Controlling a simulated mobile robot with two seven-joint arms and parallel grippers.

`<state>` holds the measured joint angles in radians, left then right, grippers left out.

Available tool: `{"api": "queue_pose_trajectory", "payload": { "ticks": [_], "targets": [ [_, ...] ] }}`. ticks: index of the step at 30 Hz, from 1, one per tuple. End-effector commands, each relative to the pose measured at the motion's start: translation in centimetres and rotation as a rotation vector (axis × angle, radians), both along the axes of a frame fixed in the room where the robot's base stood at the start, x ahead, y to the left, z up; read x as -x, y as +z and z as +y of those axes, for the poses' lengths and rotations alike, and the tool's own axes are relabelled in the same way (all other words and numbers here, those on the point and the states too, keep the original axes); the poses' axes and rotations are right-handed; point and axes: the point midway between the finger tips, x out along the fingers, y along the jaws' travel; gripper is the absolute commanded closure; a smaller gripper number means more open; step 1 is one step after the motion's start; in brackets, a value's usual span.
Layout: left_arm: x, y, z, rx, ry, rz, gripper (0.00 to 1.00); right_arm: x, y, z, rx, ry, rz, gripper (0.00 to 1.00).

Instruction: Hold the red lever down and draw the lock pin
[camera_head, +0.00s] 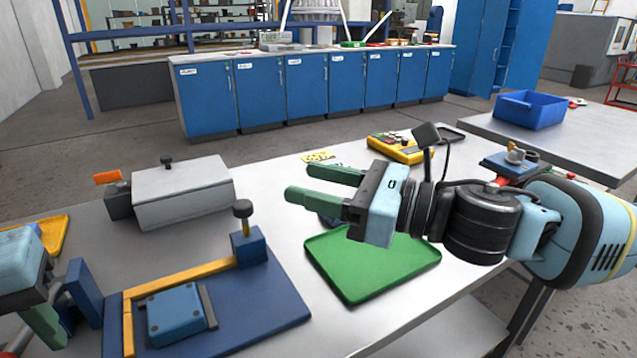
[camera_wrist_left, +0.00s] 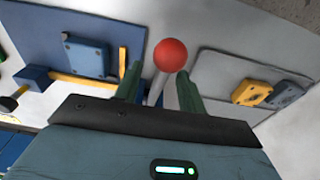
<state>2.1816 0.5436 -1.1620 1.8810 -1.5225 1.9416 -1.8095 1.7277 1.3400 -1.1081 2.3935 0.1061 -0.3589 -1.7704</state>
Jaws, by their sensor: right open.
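The red ball knob of the lever (camera_wrist_left: 170,54) shows in the left wrist view, with a pale rod below it. My left gripper (camera_wrist_left: 159,74) has its green fingers apart on either side, with visible gaps to the rod. In the head view the lever is hidden and one green left finger shows at the left edge. The lock pin (camera_head: 242,209) has a black knob and stands upright in a blue block (camera_head: 249,246); it also shows in the left wrist view (camera_wrist_left: 9,103). My right gripper (camera_head: 300,183) is open and empty, to the right of the pin and apart from it.
A blue base plate (camera_head: 270,307) carries a yellow bar (camera_head: 185,277) and a blue cover (camera_head: 176,314). A grey box (camera_head: 183,193) stands behind it. A green tray (camera_head: 375,268) lies below my right gripper. A yellow control box (camera_head: 396,148) sits at the back.

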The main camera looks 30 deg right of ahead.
Motion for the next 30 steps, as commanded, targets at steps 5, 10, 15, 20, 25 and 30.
{"api": "queue_pose_trajectory", "payload": {
  "ticks": [5,10,15,20,25,30],
  "targets": [
    [0.0,0.9,0.0,0.0,0.0,-0.001,0.6,0.1,0.9,0.0,0.0,0.0,-0.006,0.51],
    [0.0,2.2,0.0,0.0,0.001,-0.001,0.6,0.3,2.1,0.0,0.0,0.0,-0.014,0.51],
    [0.0,3.3,0.0,-0.001,0.0,-0.001,0.6,0.4,3.2,0.0,0.0,0.0,-0.023,0.51],
    [0.0,4.4,0.0,0.0,-0.001,-0.002,0.6,0.5,4.3,0.0,0.0,0.0,-0.031,0.51],
    [0.0,5.5,0.0,0.001,0.0,-0.002,0.6,0.7,5.4,0.0,0.0,0.0,-0.038,0.51],
    [0.0,6.7,0.0,0.001,0.0,-0.002,0.6,0.8,6.5,0.0,0.0,0.0,-0.047,0.51]
  ]
}}
